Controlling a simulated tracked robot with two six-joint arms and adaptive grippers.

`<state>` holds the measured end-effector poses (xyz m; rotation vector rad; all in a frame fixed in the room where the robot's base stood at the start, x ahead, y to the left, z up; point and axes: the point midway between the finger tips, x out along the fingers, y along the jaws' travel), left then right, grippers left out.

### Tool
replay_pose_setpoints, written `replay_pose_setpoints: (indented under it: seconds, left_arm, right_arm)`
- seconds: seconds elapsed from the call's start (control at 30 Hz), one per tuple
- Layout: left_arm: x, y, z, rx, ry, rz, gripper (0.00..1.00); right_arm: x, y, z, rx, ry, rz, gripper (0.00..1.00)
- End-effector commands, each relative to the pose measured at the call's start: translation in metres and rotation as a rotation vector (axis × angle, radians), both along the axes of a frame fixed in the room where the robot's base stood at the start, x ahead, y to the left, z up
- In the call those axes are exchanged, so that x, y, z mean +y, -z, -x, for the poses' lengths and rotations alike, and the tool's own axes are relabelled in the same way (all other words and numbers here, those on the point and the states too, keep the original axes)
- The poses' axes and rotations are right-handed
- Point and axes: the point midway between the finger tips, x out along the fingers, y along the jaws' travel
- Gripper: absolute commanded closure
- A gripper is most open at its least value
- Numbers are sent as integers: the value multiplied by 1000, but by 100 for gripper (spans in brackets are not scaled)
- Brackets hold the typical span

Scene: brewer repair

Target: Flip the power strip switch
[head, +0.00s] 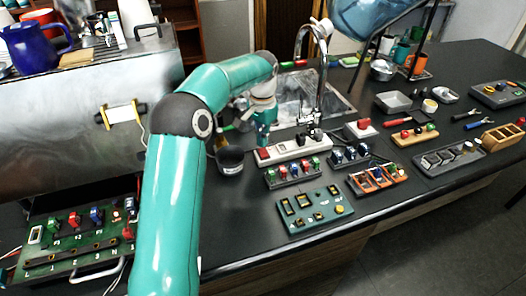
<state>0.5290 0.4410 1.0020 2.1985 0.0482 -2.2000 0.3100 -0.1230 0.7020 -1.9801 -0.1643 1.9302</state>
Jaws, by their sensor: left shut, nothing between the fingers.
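The power strip (298,147) is a long white bar lying on the black counter in front of the sink. A red switch (264,154) sits at its left end. My left arm reaches in from the bottom left. Its gripper (262,144) points down just above the red switch, shut and empty. I cannot tell whether the fingertips touch the switch, nor which way the switch is tipped. My right gripper is not in view.
Racks of small coloured parts (292,173) and a green panel (315,209) lie in front of the strip. A chrome faucet (322,75) rises behind it. A dark round object (230,159) is left of it. A large metal brewer (75,110) stands at the left.

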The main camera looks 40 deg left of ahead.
Motion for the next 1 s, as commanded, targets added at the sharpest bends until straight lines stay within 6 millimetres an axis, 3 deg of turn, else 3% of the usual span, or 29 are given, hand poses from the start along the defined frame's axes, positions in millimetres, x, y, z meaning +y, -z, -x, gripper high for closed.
replay_pose_setpoints:
  seconds: [1.0]
  left_arm:
    - [1,12,1,0,-2,0,100]
  right_arm:
    - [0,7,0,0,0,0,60]
